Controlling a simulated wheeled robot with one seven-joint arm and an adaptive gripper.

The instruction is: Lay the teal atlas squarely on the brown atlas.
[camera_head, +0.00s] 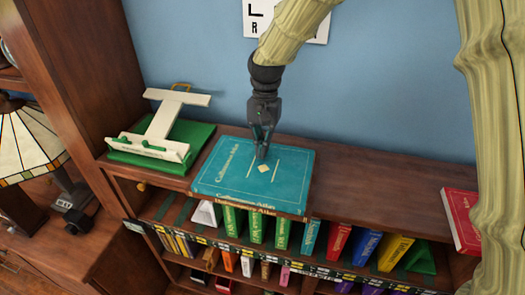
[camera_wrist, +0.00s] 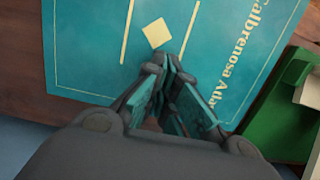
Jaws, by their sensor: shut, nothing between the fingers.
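The teal atlas (camera_head: 222,172) lies flat on top of the bookcase. The brown atlas (camera_head: 285,214) is under it, with only a thin strip of its spine showing along the front edge. The two look closely lined up at the front; their back edges cannot be compared. My gripper (camera_head: 262,155) points down over the middle of the teal cover, its fingers shut and empty. In the wrist view the teal atlas (camera_wrist: 95,45) fills most of the picture beyond the fingertips (camera_wrist: 168,62). I cannot tell whether the tips touch the cover.
A cream stand on a green base (camera_head: 140,155) is just left of the atlases. A red book (camera_head: 462,215) lies at the far right. The bookcase top (camera_head: 375,190) between is bare. Colourful books (camera_head: 338,243) fill the shelf below. A stained-glass lamp (camera_head: 30,145) stands at left.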

